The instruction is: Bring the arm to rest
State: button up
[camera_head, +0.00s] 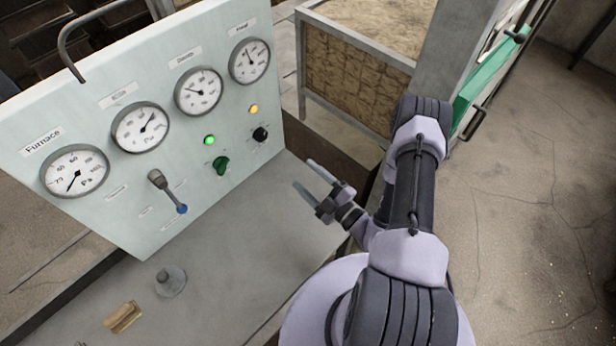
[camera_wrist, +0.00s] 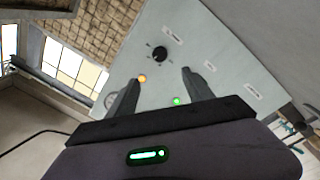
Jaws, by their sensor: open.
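My gripper (camera_head: 309,182) is open and empty, held in the air to the right of the control panel (camera_head: 104,219). In the wrist view the two dark fingers of my gripper (camera_wrist: 156,88) stand apart with the panel (camera_wrist: 213,62) behind them, and nothing is between them. My arm is bent, reaching from the bottom right of the head view up and then back down toward the panel. The fingers look clear of the panel's face.
The panel carries several gauges, a lever with a blue end (camera_head: 166,190), a green knob (camera_head: 221,163), a black knob (camera_head: 260,134), a lit green lamp (camera_head: 209,140) and an orange lamp (camera_head: 253,109). A brass piece (camera_head: 123,317) and a grey knob-like part (camera_head: 170,281) sit on the desk. Floor at right is open.

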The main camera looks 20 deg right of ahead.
jog(key=s+a+r+n+g+y+b, duration=0.35)
jog(key=a+r+n+g+y, duration=0.9)
jog(key=n, duration=0.95)
jog(key=s+a+r+n+g+h+b, duration=0.25)
jog(key=s+n+h, duration=0.35)
jog(key=n, duration=0.5)
jog(key=s+a+r+n+g+h+b, duration=0.1)
jog(key=s+n+g+h+b, duration=0.3)
jog(key=s+n, duration=0.45)
jog(key=w+d+r+n+t+h+b, duration=0.1)
jog(key=d+r+n+t+h, duration=0.2)
jog(key=n, duration=0.9)
jog(key=d+t+h, duration=0.3)
jog(key=t+h, duration=0.1)
jog(key=shift+d+r+b, duration=0.15)
jog(key=shift+r+b, duration=0.2)
jog(key=shift+r, duration=0.05)
